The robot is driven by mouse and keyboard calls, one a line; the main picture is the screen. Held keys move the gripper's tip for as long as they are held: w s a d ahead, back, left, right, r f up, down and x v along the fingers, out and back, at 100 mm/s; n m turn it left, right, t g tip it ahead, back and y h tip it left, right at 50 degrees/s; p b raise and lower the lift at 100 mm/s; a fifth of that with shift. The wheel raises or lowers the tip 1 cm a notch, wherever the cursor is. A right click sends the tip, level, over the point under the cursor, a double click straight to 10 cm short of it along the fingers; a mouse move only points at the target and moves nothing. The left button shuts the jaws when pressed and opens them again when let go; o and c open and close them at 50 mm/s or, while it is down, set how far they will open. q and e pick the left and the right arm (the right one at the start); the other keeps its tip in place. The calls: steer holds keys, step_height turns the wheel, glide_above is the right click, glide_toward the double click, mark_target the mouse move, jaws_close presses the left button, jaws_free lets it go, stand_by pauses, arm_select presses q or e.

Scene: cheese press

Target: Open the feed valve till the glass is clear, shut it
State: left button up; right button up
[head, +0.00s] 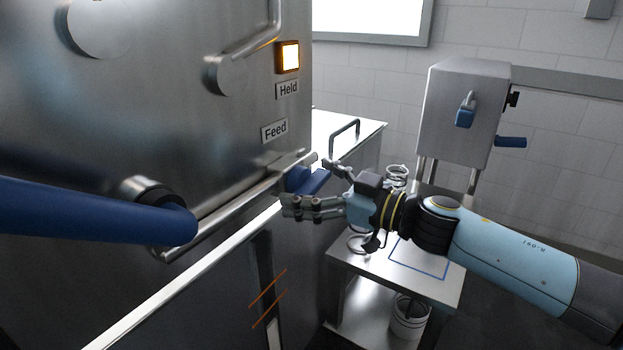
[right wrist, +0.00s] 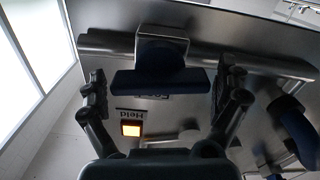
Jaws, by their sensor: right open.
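The feed valve has a blue handle (head: 313,182) on a steel pipe below the label "Feed" (head: 274,131). My right gripper (head: 308,184) is open around this handle, one finger above and one below in the head view. In the right wrist view the blue handle (right wrist: 160,83) lies between the two open fingers (right wrist: 162,95), with a gap on each side. A dark upright strip (head: 267,265) with orange lines is on the front below the pipe; I cannot tell whether it is the glass or what is in it. My left gripper is not in view.
An amber lamp (head: 288,56) glows above the label "Held" (head: 288,89). A thick blue lever (head: 90,210) crosses the left foreground. A steel side table (head: 345,262) holds glassware (head: 397,174); a bucket (head: 408,318) stands beneath. A steel box (head: 452,110) with blue handles stands behind.

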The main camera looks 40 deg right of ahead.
steer(key=shift+c, duration=0.4)
steer(key=c, duration=0.9)
steer(key=shift+o, duration=0.2)
